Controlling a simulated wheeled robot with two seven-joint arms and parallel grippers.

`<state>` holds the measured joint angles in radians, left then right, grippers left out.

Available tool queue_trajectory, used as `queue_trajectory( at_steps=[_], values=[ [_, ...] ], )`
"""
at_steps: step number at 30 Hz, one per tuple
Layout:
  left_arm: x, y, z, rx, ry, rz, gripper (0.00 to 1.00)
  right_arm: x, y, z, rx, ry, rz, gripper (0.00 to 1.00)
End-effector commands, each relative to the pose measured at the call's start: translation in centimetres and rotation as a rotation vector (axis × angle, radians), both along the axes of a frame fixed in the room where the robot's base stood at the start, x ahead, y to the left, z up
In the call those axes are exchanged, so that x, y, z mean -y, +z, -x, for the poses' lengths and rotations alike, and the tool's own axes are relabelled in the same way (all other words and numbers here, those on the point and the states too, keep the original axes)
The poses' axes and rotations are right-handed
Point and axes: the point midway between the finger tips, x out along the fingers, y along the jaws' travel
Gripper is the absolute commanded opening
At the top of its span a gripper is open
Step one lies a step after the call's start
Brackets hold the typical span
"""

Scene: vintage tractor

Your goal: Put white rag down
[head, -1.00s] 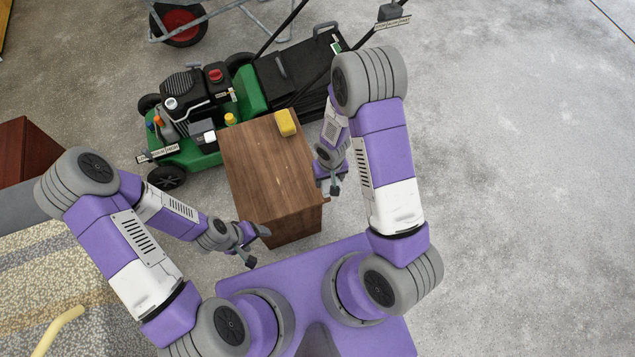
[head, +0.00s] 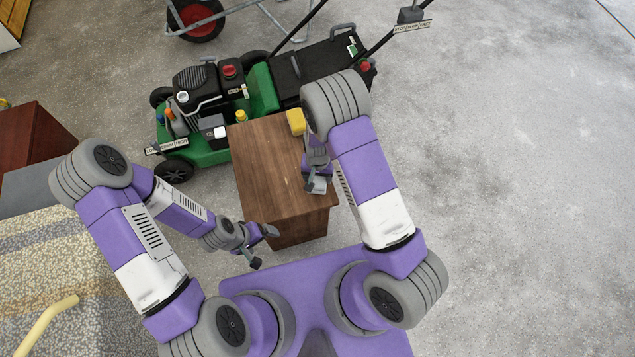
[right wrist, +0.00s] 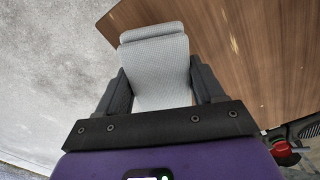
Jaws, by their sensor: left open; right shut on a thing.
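The white rag (right wrist: 155,65) is a folded, pale grey-white cloth block between the two dark fingers of my right gripper (right wrist: 160,88) in the right wrist view. The right gripper is shut on it. In the head view my right gripper (head: 317,184) is over the right edge of the brown wooden box (head: 270,170), and the rag is too small there to make out clearly. The wood top also shows beside the rag in the right wrist view (right wrist: 230,50). I cannot tell the height of the rag above it. My left gripper (head: 263,247) is open and empty, in front of the box at its lower left.
A yellow block (head: 296,121) sits at the box's far right corner. A green lawn mower (head: 215,115) stands close behind the box. A dark red-brown cabinet (head: 35,140) is at the left. The middle of the box top is bare; open concrete floor lies to the right.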

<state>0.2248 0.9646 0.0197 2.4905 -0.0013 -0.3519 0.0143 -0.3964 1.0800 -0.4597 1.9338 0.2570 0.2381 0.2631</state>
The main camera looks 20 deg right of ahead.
Motion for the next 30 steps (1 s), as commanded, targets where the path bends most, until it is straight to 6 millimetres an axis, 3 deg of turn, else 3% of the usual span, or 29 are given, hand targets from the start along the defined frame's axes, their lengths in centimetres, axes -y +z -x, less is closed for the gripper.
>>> queue_trajectory(
  at_steps=[9, 21, 22, 26, 30],
  values=[
    [0.0, -1.4, 0.0, 0.000, 0.000, 0.000, 0.93, 0.0, -3.8, 0.0, -0.001, 0.000, 0.000, 0.38],
    [0.0, -1.6, 0.0, 0.000, 0.000, 0.000, 0.93, 0.0, -4.3, 0.0, 0.001, 0.001, -0.001, 0.38],
    [0.0, -1.5, 0.0, 0.000, 0.000, 0.000, 0.93, 0.0, -4.2, 0.0, 0.001, 0.001, -0.001, 0.72],
    [0.0, -1.5, 0.0, 0.000, 0.000, 0.000, 0.93, 0.0, -4.1, 0.0, 0.001, 0.001, -0.001, 0.92],
    [0.0, -1.5, 0.0, 0.000, 0.000, 0.000, 0.93, 0.0, -4.1, 0.0, 0.001, 0.001, -0.001, 0.93]
  ],
)
